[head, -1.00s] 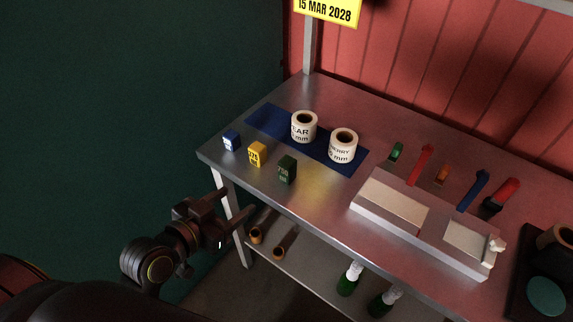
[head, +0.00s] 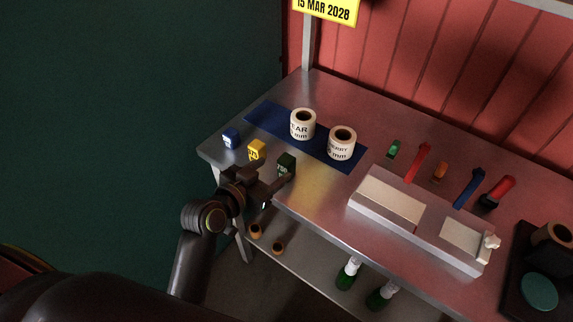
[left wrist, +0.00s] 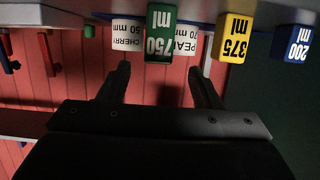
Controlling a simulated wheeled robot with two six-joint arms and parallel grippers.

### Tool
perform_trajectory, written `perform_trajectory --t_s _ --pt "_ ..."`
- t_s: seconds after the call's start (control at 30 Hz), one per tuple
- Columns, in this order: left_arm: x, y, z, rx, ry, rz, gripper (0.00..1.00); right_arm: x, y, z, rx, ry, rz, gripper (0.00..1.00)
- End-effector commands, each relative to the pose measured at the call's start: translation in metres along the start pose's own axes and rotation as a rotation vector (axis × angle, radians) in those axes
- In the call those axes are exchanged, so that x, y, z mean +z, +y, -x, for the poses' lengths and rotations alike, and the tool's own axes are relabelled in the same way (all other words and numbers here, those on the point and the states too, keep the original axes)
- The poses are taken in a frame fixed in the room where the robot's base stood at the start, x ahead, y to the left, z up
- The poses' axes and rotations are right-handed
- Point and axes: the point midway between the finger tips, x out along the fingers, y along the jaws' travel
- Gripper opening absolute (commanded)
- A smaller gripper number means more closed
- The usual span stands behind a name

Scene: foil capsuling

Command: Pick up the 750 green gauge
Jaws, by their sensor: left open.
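The 750 green gauge (head: 287,162) is a dark green block standing near the front edge of the metal table. It also shows in the left wrist view (left wrist: 160,34), where its "750 ml" label is upside down. My left gripper (head: 270,178) is open and empty at the table's front edge, close in front of the green gauge. In the left wrist view its two fingers (left wrist: 163,78) point toward the gauge, which lies beyond the fingertips and between them. The gripper partly covers the gauge's lower part in the head view. My right gripper is not in view.
The yellow 375 gauge (head: 257,149) and blue 200 gauge (head: 231,138) stand to the left of the green one. Two label rolls (head: 303,124) (head: 342,143) stand on a blue mat (head: 268,118) behind. A pale fixture (head: 417,222) sits to the right.

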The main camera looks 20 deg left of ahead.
Motion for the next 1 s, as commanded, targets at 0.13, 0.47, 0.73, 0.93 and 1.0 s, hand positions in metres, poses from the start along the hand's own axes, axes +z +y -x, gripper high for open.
perform_trajectory --t_s 0.13,0.47,0.73,0.93,1.0 --pt "-0.002 0.001 -0.009 0.001 0.000 0.002 0.58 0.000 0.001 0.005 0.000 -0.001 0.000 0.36" --pt "-0.002 0.002 -0.047 0.000 0.000 0.001 0.58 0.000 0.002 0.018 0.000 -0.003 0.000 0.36" --pt "-0.001 0.002 -0.053 0.000 0.000 0.000 0.58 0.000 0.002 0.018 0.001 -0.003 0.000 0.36" --pt "-0.001 0.002 -0.053 0.000 0.000 0.000 0.44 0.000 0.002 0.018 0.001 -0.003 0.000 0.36" --pt "-0.001 0.002 -0.053 0.000 0.000 0.001 0.35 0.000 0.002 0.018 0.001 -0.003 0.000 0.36"
